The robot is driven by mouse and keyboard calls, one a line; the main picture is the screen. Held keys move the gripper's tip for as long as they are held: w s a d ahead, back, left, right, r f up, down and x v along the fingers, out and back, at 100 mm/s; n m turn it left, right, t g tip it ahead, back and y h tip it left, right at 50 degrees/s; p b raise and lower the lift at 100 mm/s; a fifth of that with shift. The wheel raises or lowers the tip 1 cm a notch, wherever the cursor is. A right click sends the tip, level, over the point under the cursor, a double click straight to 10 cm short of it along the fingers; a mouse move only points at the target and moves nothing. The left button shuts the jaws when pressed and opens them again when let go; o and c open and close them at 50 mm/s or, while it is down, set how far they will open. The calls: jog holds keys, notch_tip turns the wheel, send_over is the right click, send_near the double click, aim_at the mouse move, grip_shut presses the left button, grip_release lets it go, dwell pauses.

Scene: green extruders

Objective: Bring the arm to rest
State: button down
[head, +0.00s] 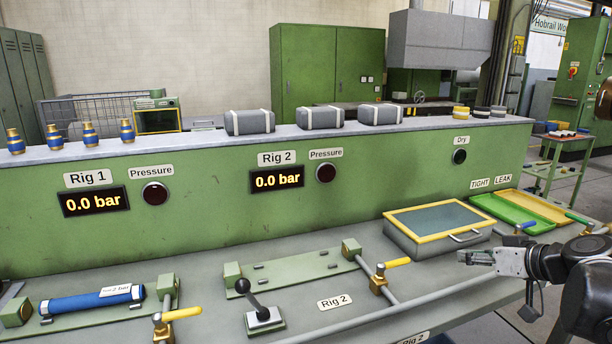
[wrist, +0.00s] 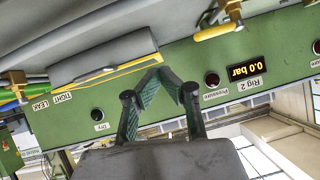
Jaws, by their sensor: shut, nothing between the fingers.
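My gripper (head: 468,257) is at the right of the head view, above the grey bench top (head: 440,295) and in front of the yellow-rimmed box (head: 436,243). Its fingers point left and are shut with nothing between them. In the wrist view, which is upside down, the fingertips (wrist: 165,72) meet below the yellow-rimmed box's edge (wrist: 95,72). My gripper looks apart from the bench and the box.
A blue cylinder (head: 90,301) lies in the left fixture. The Rig 2 fixture (head: 295,271) is empty, with a black lever (head: 262,313) in front. Green (head: 505,209) and yellow (head: 540,205) trays lie behind my gripper. The green panel (head: 380,180) closes off the back.

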jog(key=s+a+r+m+g+h+p, duration=0.1)
jog(key=s+a+g+h+p, duration=0.3)
jog(key=s+a, duration=1.2)
jog(key=s+m, duration=0.1)
jog(key=s, duration=0.3)
jog(key=shift+a+r+h, duration=0.25)
jog(key=shift+a+h, duration=0.15)
jog(key=shift+r, duration=0.1)
